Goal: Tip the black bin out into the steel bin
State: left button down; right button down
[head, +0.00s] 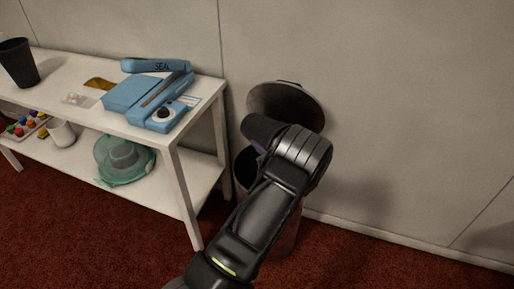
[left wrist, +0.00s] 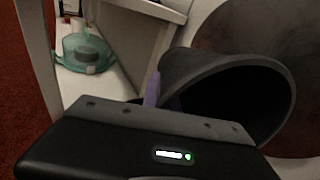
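The steel bin (head: 285,240) stands on the floor against the wall, right of the bench. Its round lid (head: 287,99) is raised behind; it fills the upper right of the left wrist view (left wrist: 285,35). My left gripper (head: 262,146) is over the steel bin's mouth, shut on a black bin (head: 262,128). In the left wrist view the black bin (left wrist: 190,68) is tilted, its wide dark mouth facing right; one purple finger shows against its side. Its inside is too dark to show contents. My forearm hides much of the steel bin. My right gripper is out of view.
A white two-tier bench (head: 205,95) is left of the steel bin. It bears a blue sealer (head: 155,95) and another black tapered container (head: 18,62). Floor right of the steel bin is clear.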

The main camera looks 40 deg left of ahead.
aim_at(265, 142)
pick_arm(q)
jog(key=shift+s+d+m+t+y+b, duration=0.35)
jog(key=shift+d+y+b, duration=0.7)
jog(key=shift+b, duration=1.35)
jog(key=shift+w+d+m+t+y+b, duration=0.1)
jog(key=shift+d+t+y+b, duration=0.55)
jog(key=shift+y+b, duration=1.25)
jog(key=shift+s+d+m+t+y+b, duration=0.3)
jog(key=shift+d+y+b, duration=0.55)
jog(key=shift+b, duration=2)
jog(key=shift+d+r+b, duration=0.15)
jog(key=shift+d+b, duration=0.05)
jog(key=shift+b, duration=0.15)
jog(key=shift+d+r+t+y+b, duration=0.2)
jog(key=shift+t+y+b, duration=0.1)
jog(key=shift+b, duration=0.15)
jog(key=shift+r, duration=0.1)
jog(key=shift+d, duration=0.1)
jog(key=shift+r, duration=0.1)
